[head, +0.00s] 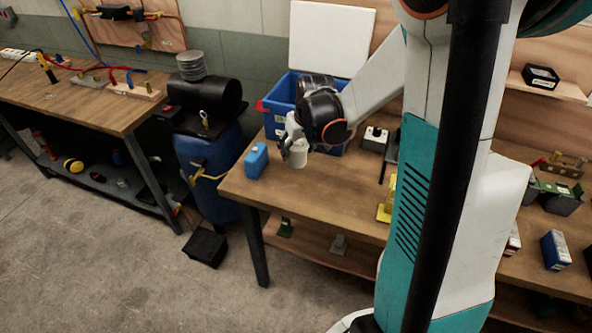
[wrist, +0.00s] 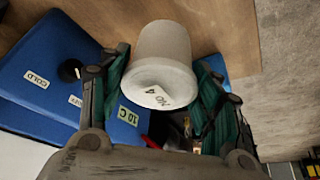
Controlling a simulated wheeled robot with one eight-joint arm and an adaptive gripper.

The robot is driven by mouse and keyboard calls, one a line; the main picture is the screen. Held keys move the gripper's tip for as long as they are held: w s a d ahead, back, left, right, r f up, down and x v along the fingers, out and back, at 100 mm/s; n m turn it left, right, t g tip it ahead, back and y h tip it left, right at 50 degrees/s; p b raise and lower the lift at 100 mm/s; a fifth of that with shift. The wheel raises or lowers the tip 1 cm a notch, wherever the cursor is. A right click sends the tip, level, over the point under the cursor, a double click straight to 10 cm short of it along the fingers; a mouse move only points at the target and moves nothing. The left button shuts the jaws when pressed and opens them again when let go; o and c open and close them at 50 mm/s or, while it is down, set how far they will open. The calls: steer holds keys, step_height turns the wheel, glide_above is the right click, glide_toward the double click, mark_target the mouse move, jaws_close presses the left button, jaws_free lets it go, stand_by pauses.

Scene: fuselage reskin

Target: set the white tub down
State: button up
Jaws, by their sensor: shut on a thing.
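The white tub (head: 298,157) is in my gripper (head: 292,141), over the left part of the wooden table (head: 335,185) in the head view. In the wrist view the tub (wrist: 166,48) sits between the two green-padded fingers of my gripper (wrist: 163,88), which are shut on it. A label, partly readable as "NO 4", is on its near side. I cannot tell whether the tub's base touches the table.
A blue cool box (head: 279,95) stands behind the tub, with a white panel (head: 331,38) upright behind it. A small blue container (head: 256,161) is left of the tub, near the table's edge. A dark-topped device (head: 375,138) stands to the right. Bare tabletop lies in front.

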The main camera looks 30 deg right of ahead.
mark_target(301, 154)
steer(key=shift+f+b, duration=1.05)
steer(key=shift+f, duration=2.95)
steer(key=shift+f, duration=0.1)
steer(key=o, duration=1.2)
steer(key=shift+o, duration=0.2)
steer(key=shift+r, duration=0.3)
steer(key=p+v, duration=0.3)
steer(key=v, duration=0.8)
steer(key=shift+s+r+p, duration=0.2)
steer(key=shift+r+p, duration=0.1)
steer(key=shift+p, duration=0.05)
